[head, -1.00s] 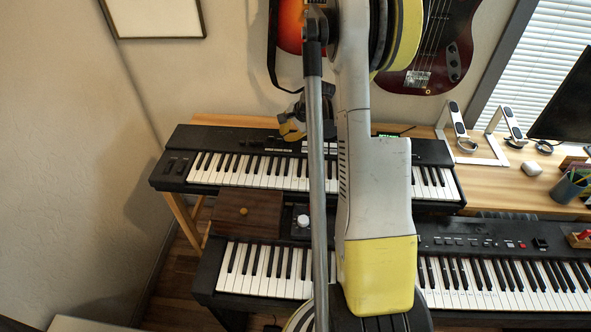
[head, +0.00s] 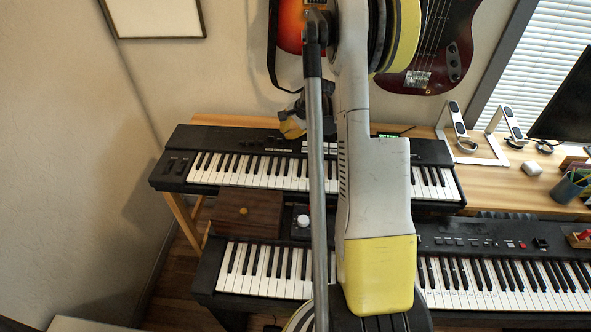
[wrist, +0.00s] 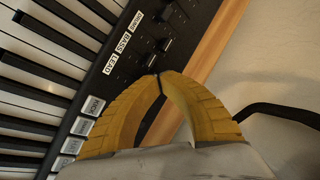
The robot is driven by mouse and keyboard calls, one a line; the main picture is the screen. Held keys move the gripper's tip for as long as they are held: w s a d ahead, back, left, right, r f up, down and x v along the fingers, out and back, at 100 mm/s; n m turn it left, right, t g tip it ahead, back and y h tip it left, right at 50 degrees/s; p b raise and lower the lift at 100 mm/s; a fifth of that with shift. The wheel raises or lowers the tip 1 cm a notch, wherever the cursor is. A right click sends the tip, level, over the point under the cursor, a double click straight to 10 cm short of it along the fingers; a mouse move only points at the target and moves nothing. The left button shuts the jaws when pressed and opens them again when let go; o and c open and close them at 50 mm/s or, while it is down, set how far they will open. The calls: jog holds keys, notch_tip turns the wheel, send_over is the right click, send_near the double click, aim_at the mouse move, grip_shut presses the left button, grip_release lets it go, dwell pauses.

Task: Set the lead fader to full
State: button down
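The fader panel is on the upper black keyboard (head: 215,140). In the wrist view the white labels LEAD (wrist: 110,65), BASS (wrist: 123,42) and DRUMS (wrist: 137,18) run along it. Two dark fader caps show, one in line with DRUMS (wrist: 165,43) and one in line with BASS (wrist: 151,60). The cap in line with LEAD is not clear; my left finger covers much of that slot. My gripper (wrist: 159,76) has its yellow fingertips together over the panel near the lead slot, with nothing visible between them. In the head view my gripper (head: 292,128) is over the keyboard's back edge.
A lower keyboard (head: 480,240) stands in front, with a wooden box (head: 250,212) and a small device with a white knob (head: 303,222) on it. Guitars (head: 425,60) hang on the wall behind. A row of labelled buttons (wrist: 85,126) lies beside the faders.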

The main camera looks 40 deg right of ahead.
jog(key=shift+w+d, duration=0.3)
jog(key=shift+d, duration=0.05)
dwell(0.4)
jog(key=shift+r, duration=0.6)
notch_tip(320, 180, up, 7)
jog(key=p, duration=0.4)
jog(key=shift+p, duration=0.3)
jog(key=shift+a, duration=0.1)
jog(key=s+a+r+p, duration=0.1)
jog(key=s+a+r, duration=0.1)
jog(key=s+a, duration=0.7)
jog(key=s+a+r+p, duration=0.1)
jog(key=s+a+r, duration=0.1)
jog(key=s+a, duration=0.8)
jog(key=a, duration=0.3)
jog(key=shift+s+a, duration=0.25)
jog(key=shift+a, duration=0.05)
